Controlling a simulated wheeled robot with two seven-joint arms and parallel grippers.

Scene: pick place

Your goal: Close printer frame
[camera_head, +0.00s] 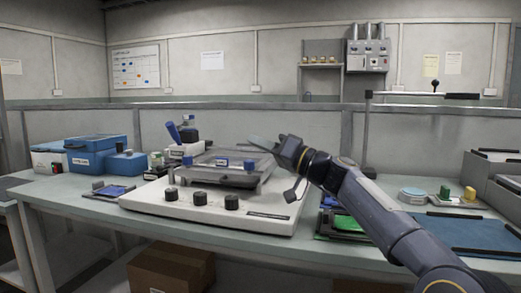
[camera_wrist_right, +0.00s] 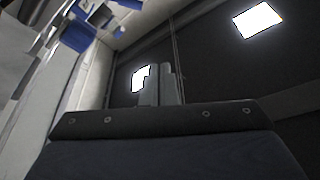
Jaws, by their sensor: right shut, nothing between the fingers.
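The printer (camera_head: 212,213) is a white base with three black knobs on its front, standing on the bench. Its grey frame (camera_head: 183,171) with blue clamps sits over the base; how far it is raised is hard to tell. My right gripper (camera_head: 262,143) is shut and empty, at the frame's far right corner and slightly above it. Whether it touches the frame I cannot tell. In the right wrist view the shut fingers (camera_wrist_right: 160,85) point toward the dark ceiling, with blue and white parts at the upper left. My left gripper is not in view.
Blue boxes (camera_head: 95,153) stand on the bench (camera_head: 75,205) at the left. A dark-blue mat (camera_head: 455,233) and grey trays (camera_head: 492,178) lie at the right. A lamp post (camera_head: 367,135) rises behind my right arm. A cardboard box (camera_head: 165,273) is below the bench.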

